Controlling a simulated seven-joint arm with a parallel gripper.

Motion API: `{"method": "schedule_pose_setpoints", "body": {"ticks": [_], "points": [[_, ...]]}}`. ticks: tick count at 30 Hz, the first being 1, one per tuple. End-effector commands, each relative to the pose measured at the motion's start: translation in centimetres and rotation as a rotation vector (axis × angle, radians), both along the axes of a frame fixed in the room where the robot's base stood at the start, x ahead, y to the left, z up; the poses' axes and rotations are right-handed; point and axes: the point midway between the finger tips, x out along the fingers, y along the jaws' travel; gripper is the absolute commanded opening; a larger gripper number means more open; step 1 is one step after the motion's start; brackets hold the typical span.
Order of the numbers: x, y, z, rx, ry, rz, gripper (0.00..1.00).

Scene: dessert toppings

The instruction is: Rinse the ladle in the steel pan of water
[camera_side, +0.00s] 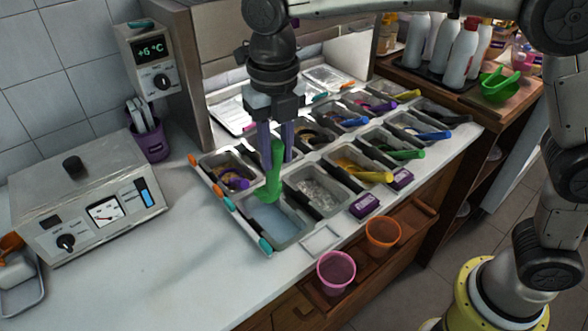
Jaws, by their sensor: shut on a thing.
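My gripper (276,146) points down over the front-left part of the topping counter. It is shut on the handle of a green ladle (275,172). The ladle is roughly upright, its lower end at the back edge of the steel pan of water (276,226) as seen here. The pan is at the front left of the rows and holds pale bluish water. I cannot tell whether the ladle's bowl touches the water.
Several topping pans with coloured ladles stand in rows beside and behind, including one with a yellow ladle (371,175). A pink cup (336,271) and an orange cup (382,234) stand at the front. A grey metered box (88,195) is at left. The white counter (170,260) between is clear.

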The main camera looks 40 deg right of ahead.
Motion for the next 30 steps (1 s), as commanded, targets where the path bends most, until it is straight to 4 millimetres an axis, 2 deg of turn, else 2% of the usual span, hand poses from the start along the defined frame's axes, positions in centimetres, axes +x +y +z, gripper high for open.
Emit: {"method": "schedule_pose_setpoints", "body": {"ticks": [2, 6, 13, 30], "points": [[1.2, -1.0, -0.4, 0.005, 0.042, -0.035, 0.0], [1.7, -1.8, -0.8, 0.018, 0.104, -0.056, 0.0], [1.5, -1.8, -1.4, 0.019, 0.123, -0.056, 0.0], [1.5, -1.8, -5.5, 0.018, 0.121, -0.055, 0.0]]}}
